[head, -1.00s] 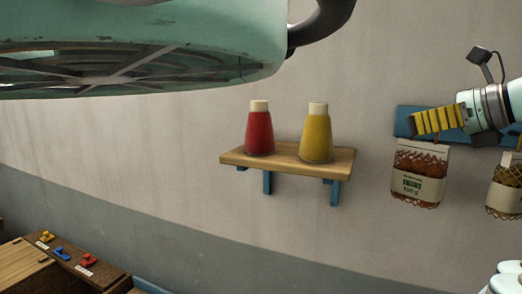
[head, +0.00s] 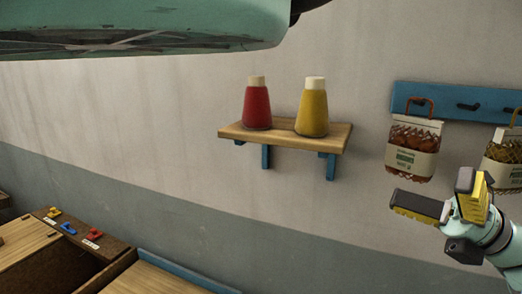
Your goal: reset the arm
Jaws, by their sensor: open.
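My gripper (head: 437,203) is at the lower right in the head view, at the end of my pale green arm. Its yellow-padded fingers are spread apart with nothing between them. It is below the sack (head: 413,150) with a cream label, which hangs by a handle from a hook on the blue rail (head: 440,102). A second sack (head: 503,158) hangs to the right, cut by the picture edge. I cannot tell whether the gripper touches either sack.
A wooden wall shelf (head: 285,137) holds a red bottle (head: 257,106) and a yellow bottle (head: 313,108). A dark wooden unit (head: 75,240) with small coloured clips is at lower left. A green object (head: 140,25) overhangs the top left. The wall between is clear.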

